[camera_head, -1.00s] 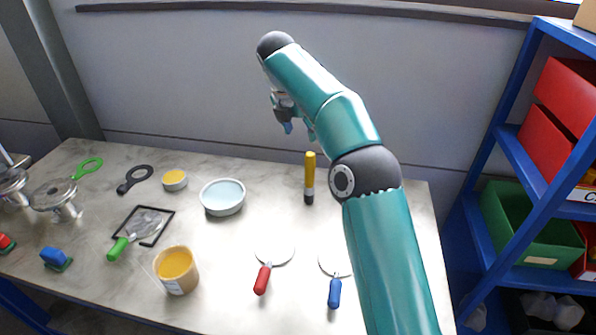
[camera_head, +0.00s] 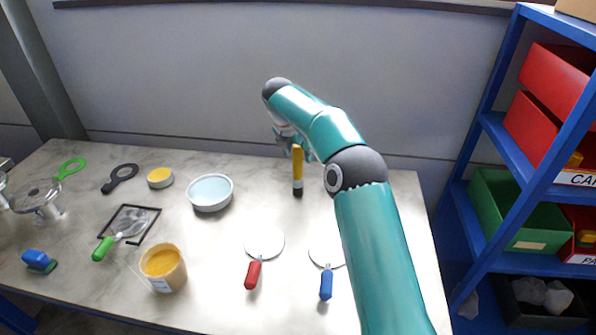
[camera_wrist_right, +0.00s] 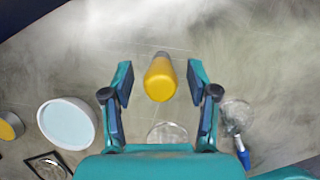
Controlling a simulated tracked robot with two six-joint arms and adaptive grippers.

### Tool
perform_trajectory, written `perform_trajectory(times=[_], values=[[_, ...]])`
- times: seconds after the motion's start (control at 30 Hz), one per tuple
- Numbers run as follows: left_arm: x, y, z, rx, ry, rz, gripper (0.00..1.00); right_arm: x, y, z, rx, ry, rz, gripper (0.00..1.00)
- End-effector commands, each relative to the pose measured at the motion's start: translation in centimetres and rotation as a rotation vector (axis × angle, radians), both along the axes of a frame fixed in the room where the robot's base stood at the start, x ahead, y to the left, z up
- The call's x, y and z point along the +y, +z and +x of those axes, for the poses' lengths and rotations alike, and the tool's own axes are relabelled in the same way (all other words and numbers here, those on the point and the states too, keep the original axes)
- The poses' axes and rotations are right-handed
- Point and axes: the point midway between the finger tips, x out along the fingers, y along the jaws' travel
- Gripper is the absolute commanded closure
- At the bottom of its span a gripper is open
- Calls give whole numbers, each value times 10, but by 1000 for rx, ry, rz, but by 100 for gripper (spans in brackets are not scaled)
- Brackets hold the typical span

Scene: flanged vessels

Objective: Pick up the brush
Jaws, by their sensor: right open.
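The brush (camera_head: 298,172) stands upright at the back of the marble table in the head view, with a yellow handle on top and a dark lower end. My right gripper (camera_head: 294,147) is at its upper end, partly hidden behind my own arm. In the right wrist view the yellow handle (camera_wrist_right: 160,78) shows between the two spread fingers of my right gripper (camera_wrist_right: 161,90), with a gap on each side. The gripper is open and holds nothing. My left gripper is not in view.
A pale blue bowl (camera_head: 210,192) stands left of the brush. Red-handled (camera_head: 254,274) and blue-handled (camera_head: 326,284) tools lie in front. A yellow-filled cup (camera_head: 163,268) is at the front left. A blue shelf (camera_head: 484,198) with bins stands right of the table.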

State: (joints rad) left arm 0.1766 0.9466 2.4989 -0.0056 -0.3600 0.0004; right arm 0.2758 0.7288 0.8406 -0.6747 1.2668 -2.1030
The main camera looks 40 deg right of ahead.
Motion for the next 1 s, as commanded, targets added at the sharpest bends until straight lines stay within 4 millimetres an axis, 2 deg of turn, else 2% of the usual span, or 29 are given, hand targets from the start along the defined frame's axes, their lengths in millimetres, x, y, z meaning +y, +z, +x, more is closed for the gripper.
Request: perform_trajectory(times=[0.17, 0.43, 0.7, 0.8, 1.0], values=[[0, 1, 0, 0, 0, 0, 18, -7, -19, 3, 0, 0, 0, 41], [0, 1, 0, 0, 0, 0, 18, -7, -21, 4, -1, 2, 0, 41], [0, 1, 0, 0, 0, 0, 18, -7, -21, 4, -1, 3, 0, 86], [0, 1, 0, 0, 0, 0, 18, -7, -21, 4, -1, 4, 0, 100], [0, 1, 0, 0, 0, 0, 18, -6, -21, 5, -2, 4, 0, 100]])
